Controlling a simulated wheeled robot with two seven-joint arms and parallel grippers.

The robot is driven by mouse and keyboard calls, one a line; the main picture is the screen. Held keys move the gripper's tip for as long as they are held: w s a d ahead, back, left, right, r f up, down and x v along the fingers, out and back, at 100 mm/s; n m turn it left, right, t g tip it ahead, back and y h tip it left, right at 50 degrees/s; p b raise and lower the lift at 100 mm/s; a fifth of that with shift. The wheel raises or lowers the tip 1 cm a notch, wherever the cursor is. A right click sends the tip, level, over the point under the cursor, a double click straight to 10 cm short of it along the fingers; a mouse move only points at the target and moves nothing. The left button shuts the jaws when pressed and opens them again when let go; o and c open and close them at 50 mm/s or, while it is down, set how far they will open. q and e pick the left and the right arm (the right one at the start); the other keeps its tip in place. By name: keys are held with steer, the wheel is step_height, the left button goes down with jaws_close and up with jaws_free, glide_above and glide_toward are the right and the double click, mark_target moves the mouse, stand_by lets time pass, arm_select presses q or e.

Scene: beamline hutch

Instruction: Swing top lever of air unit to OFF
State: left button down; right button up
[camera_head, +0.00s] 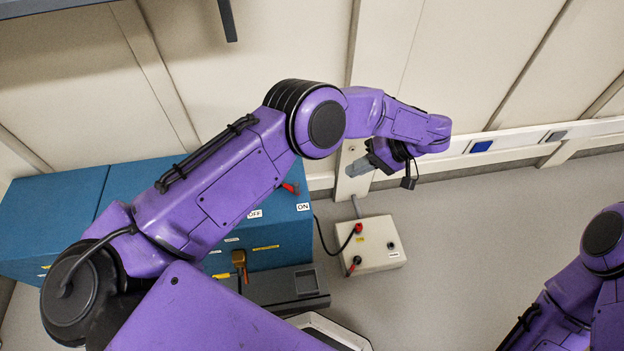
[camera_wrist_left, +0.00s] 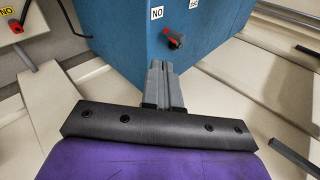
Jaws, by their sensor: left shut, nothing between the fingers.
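The blue air unit (camera_head: 285,240) stands at the left in the head view, partly hidden behind my left arm. Its red and black top lever (camera_head: 290,188) shows beside my arm, with the ON label (camera_head: 303,207) and the OFF label (camera_head: 255,214) near it. The lever lies closer to the ON label. The lever also shows in the left wrist view (camera_wrist_left: 175,40), beyond my fingertips. My left gripper (camera_head: 355,170) is shut and empty, to the right of the unit and apart from the lever. The right gripper is out of view.
A panelled wall (camera_head: 470,60) with a rail stands behind. The grey floor (camera_head: 480,230) at the right is open. My right arm is at lower right.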

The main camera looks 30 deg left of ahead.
arm_select(q)
steer(key=a+r+x, duration=0.1)
steer(key=r+x, duration=0.1)
steer(key=x, duration=1.1)
steer(key=shift+s+a+p, duration=0.3)
steer(key=shift+a+p, duration=0.05)
steer(key=shift+p, duration=0.1)
